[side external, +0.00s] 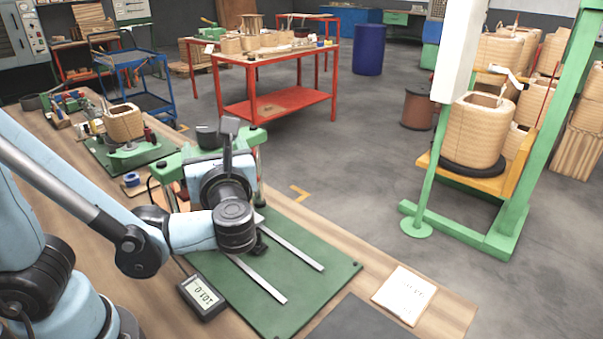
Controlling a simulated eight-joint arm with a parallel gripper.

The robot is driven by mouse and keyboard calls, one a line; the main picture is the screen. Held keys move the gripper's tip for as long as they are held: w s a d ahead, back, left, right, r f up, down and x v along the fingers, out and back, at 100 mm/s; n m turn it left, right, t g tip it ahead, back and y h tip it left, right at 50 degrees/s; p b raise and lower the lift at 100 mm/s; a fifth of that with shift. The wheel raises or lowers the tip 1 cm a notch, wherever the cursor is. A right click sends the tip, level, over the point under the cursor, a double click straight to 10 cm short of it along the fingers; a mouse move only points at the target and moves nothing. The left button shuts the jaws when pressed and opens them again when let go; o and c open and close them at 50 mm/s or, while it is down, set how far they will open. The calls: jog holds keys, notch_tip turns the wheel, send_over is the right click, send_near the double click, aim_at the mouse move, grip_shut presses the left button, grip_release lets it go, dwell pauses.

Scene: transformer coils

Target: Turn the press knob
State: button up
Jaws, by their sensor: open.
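The green press (259,170) stands on the bench behind my wrist, at the far end of a green base plate (315,262) with two metal rails. A dark rounded part on top of its crossbar, which looks like the press knob (207,136), shows just left of an upright dark paddle-shaped part. My gripper (261,243) is mostly hidden by my own dark wrist, in front of the press and over the far end of the rails. Its fingers are not clearly seen. I see nothing held. Contact with the knob cannot be made out.
A small display (202,297) and a paper sheet (403,294) lie on the bench near the plate. A wound coil (124,123) stands on a green fixture behind. A green hoist frame (535,130) with a large coil (474,130) stands right.

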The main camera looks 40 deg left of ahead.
jog(key=w+d+r+m+t+h, duration=0.5)
jog(key=w+r, duration=0.3)
jog(key=w, duration=0.3)
jog(key=w+d+r+m+t+h, duration=0.5)
jog(key=w+r+t+h, duration=0.2)
jog(key=w, duration=0.4)
jog(key=shift+w+r+m+t+h, duration=0.3)
jog(key=shift+w+r+t, duration=0.05)
jog(key=shift+w+t, duration=0.05)
jog(key=shift+d, duration=0.1)
